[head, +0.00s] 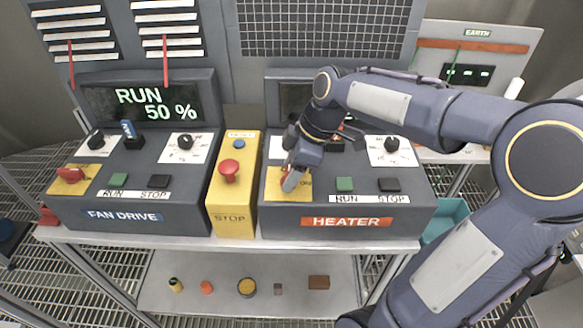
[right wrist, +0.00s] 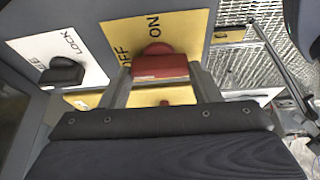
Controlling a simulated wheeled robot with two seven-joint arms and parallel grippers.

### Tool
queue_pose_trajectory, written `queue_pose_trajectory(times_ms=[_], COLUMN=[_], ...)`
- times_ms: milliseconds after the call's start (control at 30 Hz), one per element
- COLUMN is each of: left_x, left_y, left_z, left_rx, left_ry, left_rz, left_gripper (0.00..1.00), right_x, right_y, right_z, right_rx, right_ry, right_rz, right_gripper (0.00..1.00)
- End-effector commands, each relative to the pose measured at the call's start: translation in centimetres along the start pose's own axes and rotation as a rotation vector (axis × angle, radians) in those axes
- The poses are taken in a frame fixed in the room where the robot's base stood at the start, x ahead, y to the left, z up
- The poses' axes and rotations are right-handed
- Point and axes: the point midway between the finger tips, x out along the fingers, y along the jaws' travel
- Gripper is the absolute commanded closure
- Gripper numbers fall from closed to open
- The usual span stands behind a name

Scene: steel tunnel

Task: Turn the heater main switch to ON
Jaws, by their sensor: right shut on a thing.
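The heater panel (head: 347,223) stands at the right of the bench, with a dark display (head: 293,98). Its main switch is a red handle (right wrist: 160,66) on a yellow plate (right wrist: 178,30) lettered OFF and ON; the plate also shows in the head view (head: 290,196). My right gripper (head: 290,184) reaches down over this plate. In the right wrist view its two fingers (right wrist: 161,92) are on either side of the red handle, shut on it. The gripper hides most of the switch in the head view, so its exact angle is unclear. My left gripper is not in view.
The fan drive panel (head: 125,216) at left has a lit display reading RUN 50 %. A yellow stop box (head: 232,205) with a red button (head: 229,168) stands between the panels. Green (head: 345,184) and black (head: 389,185) buttons sit right of my gripper. A lower shelf holds several small items.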

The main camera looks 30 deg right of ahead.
Motion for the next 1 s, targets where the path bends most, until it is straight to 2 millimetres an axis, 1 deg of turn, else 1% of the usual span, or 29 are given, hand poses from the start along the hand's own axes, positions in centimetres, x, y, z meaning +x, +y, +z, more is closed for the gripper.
queue_pose_trajectory(times_ms=[267, 1000], left_x=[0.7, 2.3], left_y=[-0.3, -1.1], left_z=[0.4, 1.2], left_rx=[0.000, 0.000], left_ry=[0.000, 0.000], left_rz=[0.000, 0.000], left_gripper=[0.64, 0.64], right_x=[0.1, 0.2], right_y=[-0.1, -0.5], right_z=[0.0, -0.2], right_rx=[0.145, 0.782], right_ry=[0.001, 0.001], right_rz=[0.063, 0.330], right_gripper=[0.66, 0.66])
